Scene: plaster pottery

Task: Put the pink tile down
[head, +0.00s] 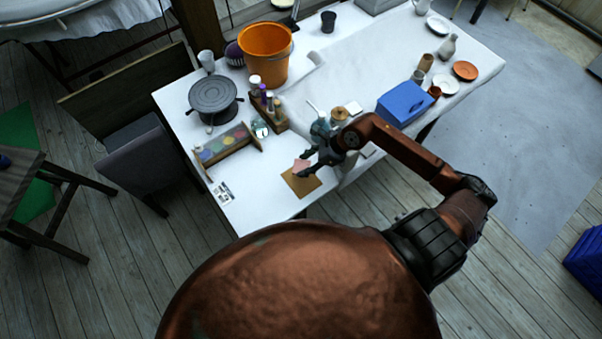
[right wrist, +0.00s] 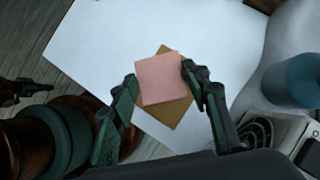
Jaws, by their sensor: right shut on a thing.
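The pink tile (right wrist: 160,78) is a flat square, held between the fingers of my right gripper (right wrist: 161,80), which is shut on it. In the head view the pink tile (head: 301,165) shows partly at the tips of my right gripper (head: 307,163). A tan square (right wrist: 172,112) lies on the white table under the tile, and it also shows in the head view (head: 300,183). The tile overlaps the tan square in both views. I cannot tell whether the tile touches it.
A blue box (head: 404,104) and an orange bucket (head: 265,55) stand farther off. The white tabletop (head: 252,195) left of the tan square is clear.

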